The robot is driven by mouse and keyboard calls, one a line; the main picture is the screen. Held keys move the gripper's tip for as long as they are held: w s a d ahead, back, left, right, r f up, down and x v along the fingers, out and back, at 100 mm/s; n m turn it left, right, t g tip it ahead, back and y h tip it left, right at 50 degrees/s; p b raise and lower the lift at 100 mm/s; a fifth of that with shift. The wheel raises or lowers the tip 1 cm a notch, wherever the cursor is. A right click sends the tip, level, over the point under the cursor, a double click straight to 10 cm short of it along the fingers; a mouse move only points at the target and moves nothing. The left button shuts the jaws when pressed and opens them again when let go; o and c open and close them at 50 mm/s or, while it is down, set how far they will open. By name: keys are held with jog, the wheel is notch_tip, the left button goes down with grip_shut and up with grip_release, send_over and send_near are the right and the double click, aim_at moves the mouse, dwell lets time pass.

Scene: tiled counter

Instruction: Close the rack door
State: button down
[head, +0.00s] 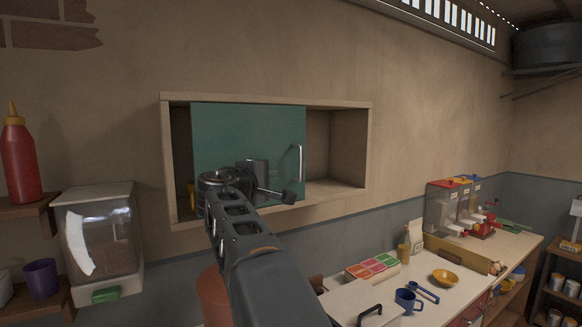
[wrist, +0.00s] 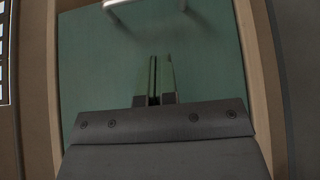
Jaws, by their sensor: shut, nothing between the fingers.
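The rack (head: 267,99) is a pale wooden box set in the wall. Its teal door (head: 245,135) covers the left and middle part of the front, with a wide opening on the right and a narrow gap on the left. An upright metal handle (head: 299,162) is near the door's right edge. My gripper (head: 290,197) is in front of the door's lower right part, below the handle. In the wrist view the gripper's fingers (wrist: 160,60) are shut and empty, pointing at the teal door (wrist: 90,70); the handle (wrist: 115,3) is at the top edge. Contact cannot be told.
The rack's right compartment (head: 335,145) looks empty. A red bottle (head: 18,165) and a dispenser (head: 100,240) stand at the left. The wall right of the rack is clear.

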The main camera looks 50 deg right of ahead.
aim_at(291, 172)
jog(key=d+p, duration=0.2)
jog(key=d, duration=0.4)
jog(key=shift+d+r, duration=0.1)
jog(key=shift+s+d+p, duration=0.35)
jog(key=shift+s+d, duration=0.05)
jog(key=shift+d, duration=0.25)
